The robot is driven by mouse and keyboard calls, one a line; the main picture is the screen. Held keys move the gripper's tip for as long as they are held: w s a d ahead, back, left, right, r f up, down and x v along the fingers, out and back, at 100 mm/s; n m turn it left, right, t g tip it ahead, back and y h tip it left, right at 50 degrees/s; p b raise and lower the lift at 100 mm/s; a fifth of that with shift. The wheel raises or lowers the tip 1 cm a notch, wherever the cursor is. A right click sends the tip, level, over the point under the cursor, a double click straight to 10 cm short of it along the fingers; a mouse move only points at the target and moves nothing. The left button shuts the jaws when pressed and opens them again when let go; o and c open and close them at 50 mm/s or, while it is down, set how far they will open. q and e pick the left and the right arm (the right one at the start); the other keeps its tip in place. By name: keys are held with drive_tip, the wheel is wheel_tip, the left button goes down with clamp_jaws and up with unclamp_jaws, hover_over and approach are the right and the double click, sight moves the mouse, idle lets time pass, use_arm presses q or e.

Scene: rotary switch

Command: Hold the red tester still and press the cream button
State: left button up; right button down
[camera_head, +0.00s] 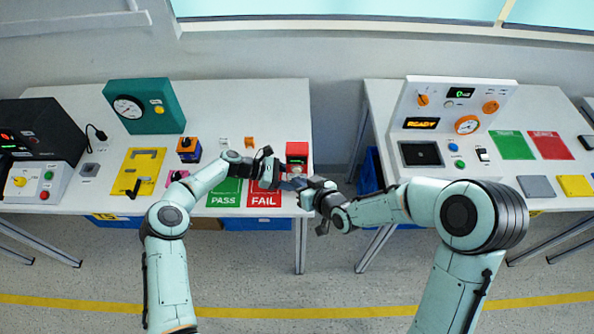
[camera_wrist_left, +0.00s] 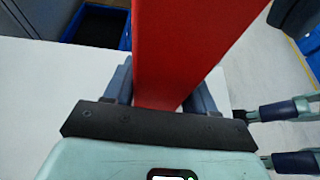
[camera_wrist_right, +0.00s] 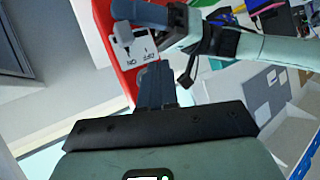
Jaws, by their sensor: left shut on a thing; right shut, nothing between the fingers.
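The red tester (camera_head: 297,151) is at the right end of the left table in the head view. My left gripper (camera_head: 268,172) is shut on it; in the left wrist view its fingers sit on both sides of the red body (camera_wrist_left: 185,50). My right gripper (camera_head: 297,184) is shut and empty, close in front of the tester. In the right wrist view its fingertips (camera_wrist_right: 155,70) are at the lower edge of the tester's white labelled face (camera_wrist_right: 143,47). I cannot tell whether my right fingers touch the tester.
Green PASS (camera_head: 224,194) and red FAIL (camera_head: 264,198) mats lie below the tester.

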drive_tip(key=shift+w, duration=0.15)
drive_tip(key=shift+w, duration=0.3)
drive_tip(key=shift+w, duration=0.45)
idle(0.9)
drive_tip(key=shift+s, duration=0.9)
drive_tip(key=s, duration=0.5)
idle(0.7)
